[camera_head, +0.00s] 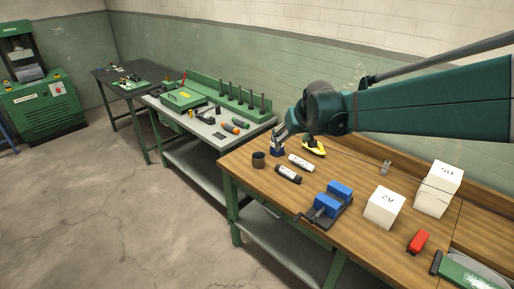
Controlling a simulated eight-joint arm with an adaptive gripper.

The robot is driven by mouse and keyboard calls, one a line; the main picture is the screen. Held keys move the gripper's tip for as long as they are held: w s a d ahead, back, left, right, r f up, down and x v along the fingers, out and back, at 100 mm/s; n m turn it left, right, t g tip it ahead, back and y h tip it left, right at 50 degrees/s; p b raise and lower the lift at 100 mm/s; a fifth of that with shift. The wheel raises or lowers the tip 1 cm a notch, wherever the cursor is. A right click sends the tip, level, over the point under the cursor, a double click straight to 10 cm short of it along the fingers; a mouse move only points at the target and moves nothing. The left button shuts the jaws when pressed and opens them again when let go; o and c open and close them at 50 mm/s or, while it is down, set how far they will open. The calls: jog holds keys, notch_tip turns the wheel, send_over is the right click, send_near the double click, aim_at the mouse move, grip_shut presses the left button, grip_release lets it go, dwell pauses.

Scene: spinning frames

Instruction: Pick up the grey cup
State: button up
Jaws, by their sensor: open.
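A dark grey cup (258,160) stands upright on the wooden bench, near its far left corner. My gripper (278,149) is above the bench, just right of the cup and apart from it in the picture. It points down and is open, with nothing seen held in it. A dark blue patch shows at its tips; I cannot tell whether it is part of the gripper or a thing behind it. A small light grey upright piece (385,168) stands further right, too small to identify.
A yellow tool (314,147) lies behind. A blue vise (328,201), white boxes (384,207) (439,189) and a red item (418,242) stand further right. The bench (260,185) is clear before the cup.

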jog(key=w+a+f+n, duration=0.1)
jog(key=w+a+f, duration=0.1)
jog(key=w+f, duration=0.45)
jog(key=w+a+f, duration=0.3)
jog(key=w+f, duration=0.1)
jog(key=w, duration=0.6)
jog(key=n+y+b, duration=0.1)
jog(key=b, duration=0.1)
send_near(260, 156)
jog(key=shift+s+a+f, duration=0.65)
jog(key=shift+s+a, duration=0.05)
jog(key=shift+s, duration=0.05)
jog(key=shift+f, duration=0.1)
jog(key=shift+p+x, duration=0.3)
jog(key=shift+x, duration=0.9)
jog(key=shift+s+x, duration=0.2)
jog(key=shift+x, duration=2.4)
jog(key=shift+f, duration=0.15)
jog(key=shift+c, duration=0.4)
